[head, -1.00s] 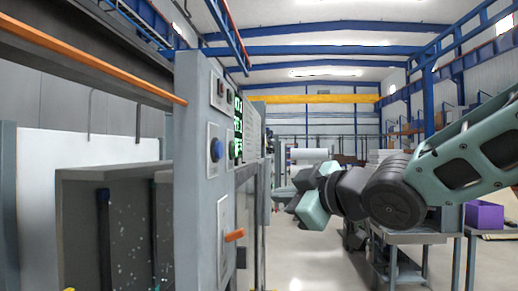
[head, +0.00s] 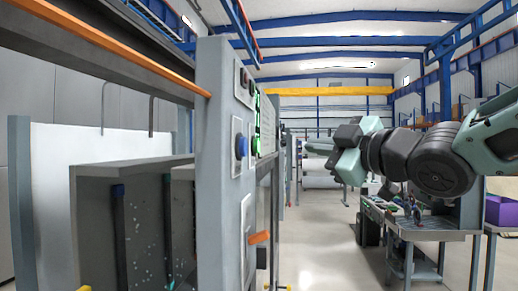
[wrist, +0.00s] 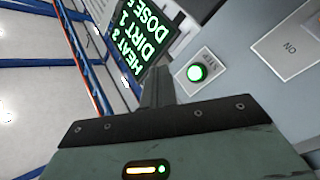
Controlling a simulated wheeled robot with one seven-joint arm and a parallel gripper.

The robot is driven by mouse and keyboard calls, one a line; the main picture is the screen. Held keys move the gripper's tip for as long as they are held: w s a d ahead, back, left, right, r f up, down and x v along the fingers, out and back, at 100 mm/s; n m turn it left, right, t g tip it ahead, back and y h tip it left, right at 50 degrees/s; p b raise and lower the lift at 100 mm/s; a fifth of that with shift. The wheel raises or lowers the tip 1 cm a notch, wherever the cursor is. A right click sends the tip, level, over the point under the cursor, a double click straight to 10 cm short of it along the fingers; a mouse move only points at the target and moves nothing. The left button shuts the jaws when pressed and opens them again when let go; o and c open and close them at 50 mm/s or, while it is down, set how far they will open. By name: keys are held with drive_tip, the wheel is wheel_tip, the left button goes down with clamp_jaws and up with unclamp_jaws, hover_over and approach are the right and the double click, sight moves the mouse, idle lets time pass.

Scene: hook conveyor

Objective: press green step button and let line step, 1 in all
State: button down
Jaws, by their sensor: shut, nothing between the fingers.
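The green step button (wrist: 197,72) is a round, lit green button in a pale plate on the grey control panel in the wrist view. In the head view a green button (head: 256,145) shows edge-on on the panel's side face, below the lit green display. My gripper (head: 308,147) is shut and empty, to the right of the panel in the head view, with a visible gap in the picture. In the wrist view my shut fingers (wrist: 158,88) point up the picture, and the button is just right of their tips. I see no contact with the button.
The panel post (head: 213,170) also carries a blue button (head: 240,146), an orange lever (head: 259,237) and the lit display (wrist: 143,40). An orange rail (head: 110,43) runs along the upper left. A workbench (head: 430,233) stands at right; the aisle floor between is clear.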

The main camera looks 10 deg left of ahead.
sight(257, 146)
drive_tip(key=a+b, duration=0.3)
drive_tip(key=a, duration=0.4)
drive_tip(key=shift+a+b, duration=0.25)
drive_tip(key=shift+b, duration=0.15)
drive_tip(key=shift+w, duration=0.1)
drive_tip(key=shift+a+f, duration=0.1)
drive_tip(key=shift+a, duration=0.05)
idle(1.5)
drive_tip(key=shift+a+b, duration=0.25)
drive_tip(key=shift+b, duration=0.3)
